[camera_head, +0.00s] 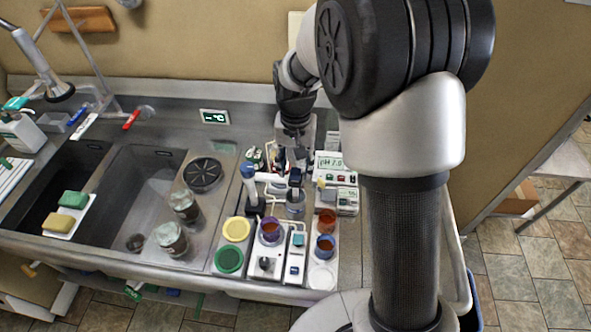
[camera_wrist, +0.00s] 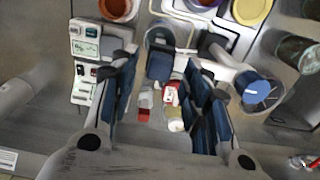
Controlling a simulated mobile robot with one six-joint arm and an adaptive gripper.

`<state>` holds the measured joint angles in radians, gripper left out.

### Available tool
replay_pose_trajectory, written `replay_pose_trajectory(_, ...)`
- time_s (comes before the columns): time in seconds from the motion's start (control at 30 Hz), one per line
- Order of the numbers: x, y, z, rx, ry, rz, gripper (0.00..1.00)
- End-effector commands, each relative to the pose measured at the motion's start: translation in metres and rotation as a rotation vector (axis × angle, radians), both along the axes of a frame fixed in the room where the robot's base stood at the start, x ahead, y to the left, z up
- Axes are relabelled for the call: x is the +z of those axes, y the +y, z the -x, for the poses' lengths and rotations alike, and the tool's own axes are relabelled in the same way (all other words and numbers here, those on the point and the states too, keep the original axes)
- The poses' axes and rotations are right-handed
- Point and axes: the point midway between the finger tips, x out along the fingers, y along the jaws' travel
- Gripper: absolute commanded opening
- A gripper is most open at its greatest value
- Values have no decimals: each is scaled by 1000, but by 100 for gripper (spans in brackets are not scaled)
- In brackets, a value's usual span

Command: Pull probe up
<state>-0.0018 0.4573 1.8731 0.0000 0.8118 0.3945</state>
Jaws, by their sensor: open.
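A probe with a dark blue cap (camera_head: 295,178) stands in a clear beaker (camera_head: 295,208) on the bench. In the wrist view, the probe's cap (camera_wrist: 160,66) lies between the tips of my open gripper (camera_wrist: 163,72), with the beaker (camera_wrist: 158,36) beyond it. My gripper (camera_head: 297,160) is above and behind the probe in the head view, partly hidden by my arm. I cannot tell whether either finger touches the cap. The pH meter (camera_head: 328,162) stands to the right, its display reading about 7.0.
A blue-topped upright item (camera_head: 248,172) stands close left of the probe. Small red and white items (camera_wrist: 172,95) lie between my fingers.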

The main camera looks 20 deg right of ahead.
Motion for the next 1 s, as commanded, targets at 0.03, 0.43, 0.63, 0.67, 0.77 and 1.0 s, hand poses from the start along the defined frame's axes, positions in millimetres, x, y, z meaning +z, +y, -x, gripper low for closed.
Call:
replay_pose_trajectory(0.03,-7,0,0,0,2,0,43)
replay_pose_trajectory(0.43,-17,0,0,0,-1,0,43)
replay_pose_trajectory(0.63,-17,0,0,0,-1,0,33)
replay_pose_trajectory(0.67,-17,0,0,0,-1,0,31)
replay_pose_trajectory(0.77,-17,0,0,0,-1,0,25)
replay_pose_trajectory(1.0,-17,0,0,0,-1,0,9)
